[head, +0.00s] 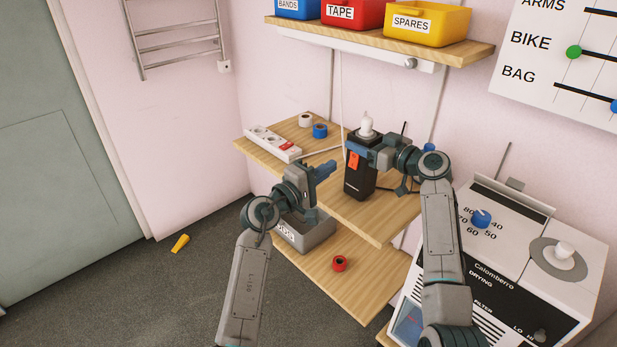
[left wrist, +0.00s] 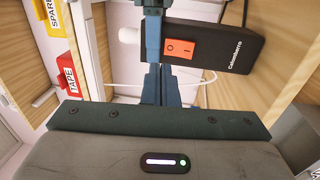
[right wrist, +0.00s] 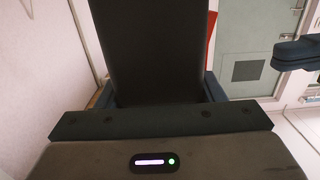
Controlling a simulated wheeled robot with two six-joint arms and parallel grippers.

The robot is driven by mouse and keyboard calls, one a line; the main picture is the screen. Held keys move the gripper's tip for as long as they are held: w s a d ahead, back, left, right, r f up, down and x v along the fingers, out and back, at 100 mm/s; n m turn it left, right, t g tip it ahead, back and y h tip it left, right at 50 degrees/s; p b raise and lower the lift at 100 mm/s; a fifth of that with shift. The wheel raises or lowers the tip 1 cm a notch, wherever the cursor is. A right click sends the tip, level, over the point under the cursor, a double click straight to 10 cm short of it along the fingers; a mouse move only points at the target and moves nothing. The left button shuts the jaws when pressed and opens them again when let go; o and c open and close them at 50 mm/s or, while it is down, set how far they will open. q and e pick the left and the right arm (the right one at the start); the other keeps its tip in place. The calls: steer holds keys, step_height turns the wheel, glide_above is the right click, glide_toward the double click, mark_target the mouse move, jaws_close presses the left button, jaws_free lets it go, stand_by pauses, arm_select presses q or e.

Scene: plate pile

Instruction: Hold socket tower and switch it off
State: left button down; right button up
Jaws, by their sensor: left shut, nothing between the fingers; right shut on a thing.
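The socket tower (head: 360,183) is a black upright block on the upper wooden shelf, with an orange-red switch (head: 354,160) on its front and a white plug (head: 366,126) on top. My right gripper (head: 363,147) is shut around its upper part; the dark body fills the jaws in the right wrist view (right wrist: 150,50). My left gripper (head: 328,169) is shut and empty, just left of the tower and apart from it. In the left wrist view the switch (left wrist: 181,48) lies just beyond and right of the left fingertips (left wrist: 162,72). I cannot tell which side of the switch is pressed.
A white power strip (head: 272,143) and tape rolls (head: 320,131) lie at the shelf's left. A grey bin (head: 308,235) and a red roll (head: 340,263) are on the lower shelf. A dryer (head: 510,250) stands right. A yellow object (head: 180,243) lies on the floor.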

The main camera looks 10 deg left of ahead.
steer(key=shift+d, duration=0.1)
arm_select(q)
steer(key=v, duration=0.6)
steer(key=shift+s+a+r, duration=0.2)
steer(key=shift+s+r, duration=0.05)
steer(key=shift+r, duration=0.45)
arm_select(e)
steer(key=o, duration=1.8)
steer(key=shift+w, duration=0.1)
